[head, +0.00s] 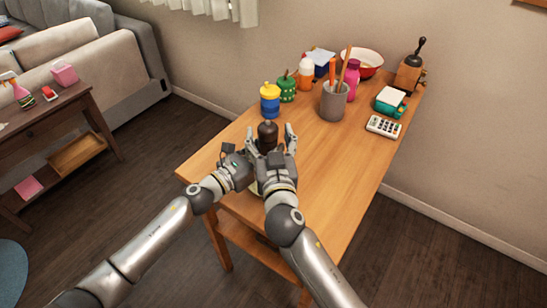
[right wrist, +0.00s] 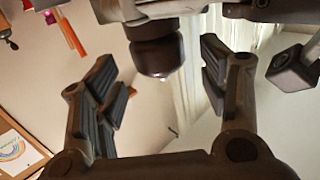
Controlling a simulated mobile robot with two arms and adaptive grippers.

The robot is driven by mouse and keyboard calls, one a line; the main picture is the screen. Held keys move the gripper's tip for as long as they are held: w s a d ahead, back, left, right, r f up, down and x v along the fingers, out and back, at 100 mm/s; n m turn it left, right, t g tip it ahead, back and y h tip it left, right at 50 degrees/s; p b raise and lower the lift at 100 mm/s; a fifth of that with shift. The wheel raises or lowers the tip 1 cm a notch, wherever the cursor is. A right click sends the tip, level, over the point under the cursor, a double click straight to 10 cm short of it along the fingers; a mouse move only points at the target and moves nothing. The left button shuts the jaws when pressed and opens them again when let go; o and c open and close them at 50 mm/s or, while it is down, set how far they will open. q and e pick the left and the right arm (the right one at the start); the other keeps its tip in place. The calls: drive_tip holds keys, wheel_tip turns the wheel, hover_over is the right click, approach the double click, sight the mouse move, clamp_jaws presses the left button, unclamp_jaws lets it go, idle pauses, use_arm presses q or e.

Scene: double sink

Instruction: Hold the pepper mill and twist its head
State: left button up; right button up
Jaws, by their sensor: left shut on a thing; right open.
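The dark brown pepper mill (head: 267,131) stands near the table's front left part; its rounded head (right wrist: 158,55) shows in the right wrist view. My right gripper (head: 271,136) is open, with one finger on each side of the mill's head. In the right wrist view the fingers (right wrist: 160,82) are apart, with gaps to the head. My left gripper (head: 245,164) is lower, shut on the mill; its fingertips and the mill's lower part are mostly hidden in the head view.
On the wooden table (head: 335,185), a blue and yellow bottle (head: 270,103) and a green container (head: 287,88) stand behind the mill. A grey utensil cup (head: 333,103), a calculator (head: 383,126) and a coffee grinder (head: 408,75) are further right. The table's right front is clear.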

drive_tip(key=s, duration=0.8)
drive_tip(key=shift+d, duration=0.45)
drive_tip(key=shift+a+r, duration=0.1)
